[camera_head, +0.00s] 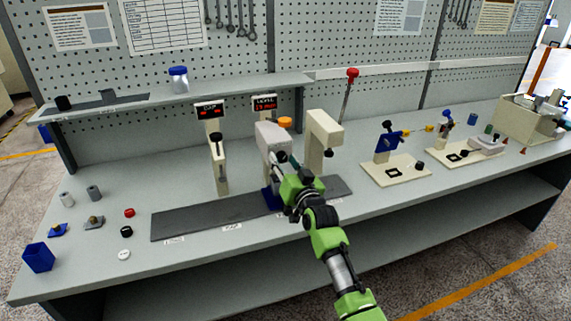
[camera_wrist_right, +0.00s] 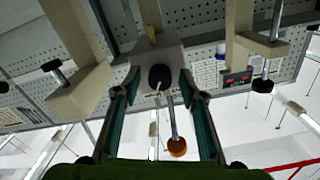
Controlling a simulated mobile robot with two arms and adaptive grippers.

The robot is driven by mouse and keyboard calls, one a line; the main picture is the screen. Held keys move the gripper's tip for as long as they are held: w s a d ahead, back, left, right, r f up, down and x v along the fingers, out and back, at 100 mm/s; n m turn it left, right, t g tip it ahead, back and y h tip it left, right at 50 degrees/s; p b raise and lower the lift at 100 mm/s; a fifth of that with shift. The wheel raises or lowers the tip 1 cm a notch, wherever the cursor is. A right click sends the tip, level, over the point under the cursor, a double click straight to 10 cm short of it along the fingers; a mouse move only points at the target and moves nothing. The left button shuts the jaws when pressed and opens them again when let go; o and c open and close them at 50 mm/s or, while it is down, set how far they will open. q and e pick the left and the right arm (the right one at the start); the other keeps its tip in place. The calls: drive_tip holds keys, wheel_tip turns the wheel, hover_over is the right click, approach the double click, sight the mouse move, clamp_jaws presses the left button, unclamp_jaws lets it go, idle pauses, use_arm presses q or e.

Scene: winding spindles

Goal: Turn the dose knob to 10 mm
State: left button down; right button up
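The middle station (camera_head: 270,138) is a pale post with a light grey head, standing on the dark grey strip. An orange knob (camera_head: 285,122) sits on its head; it also shows on a metal rod in the wrist view (camera_wrist_right: 177,147). A round black knob (camera_wrist_right: 160,77) faces the wrist camera from this head. I cannot tell for sure which is the dose knob. My right gripper (camera_head: 282,168) is at the station's front; in the wrist view its fingers are apart, one on each side of the black knob, with gaps. The display (camera_head: 265,103) behind shows red digits too small to read surely. My left gripper is out of view.
Similar pale posts stand close by, left (camera_head: 217,165) and right (camera_head: 321,140). A second display (camera_head: 209,110) is at the left. A red-knobbed lever (camera_head: 352,73) rises behind. Small parts and a blue bin (camera_head: 38,257) are at the left; cream fixtures (camera_head: 395,172) at the right.

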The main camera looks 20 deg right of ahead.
drive_tip(key=s, duration=1.2)
drive_tip(key=shift+d, duration=0.2)
drive_tip(key=s+a+f+n+g, duration=0.1)
drive_tip(key=s+f+g, duration=0.15)
drive_tip(key=f, duration=0.85)
drive_tip(key=s+a+f+g, duration=0.15)
drive_tip(key=s+f, duration=0.25)
drive_tip(key=f, duration=0.7)
drive_tip(key=s+f+n+g, duration=0.1)
drive_tip(key=s+f+g, duration=0.2)
drive_tip(key=f, duration=0.9)
drive_tip(key=s+f+n+g, duration=0.2)
drive_tip(key=s+f+g, duration=0.2)
drive_tip(key=s+f, duration=1.4)
drive_tip(key=s+d+f+g, duration=0.1)
drive_tip(key=s+f+g, duration=0.2)
drive_tip(key=s, duration=1.2)
drive_tip(key=s+d+f+n+g, duration=0.1)
drive_tip(key=s+d+f+g, duration=0.1)
drive_tip(key=s+f, duration=0.6)
drive_tip(key=s+g, duration=0.1)
drive_tip(key=s, duration=0.6)
drive_tip(key=shift+s+f+n+h, duration=0.3)
drive_tip(key=shift+f, duration=0.05)
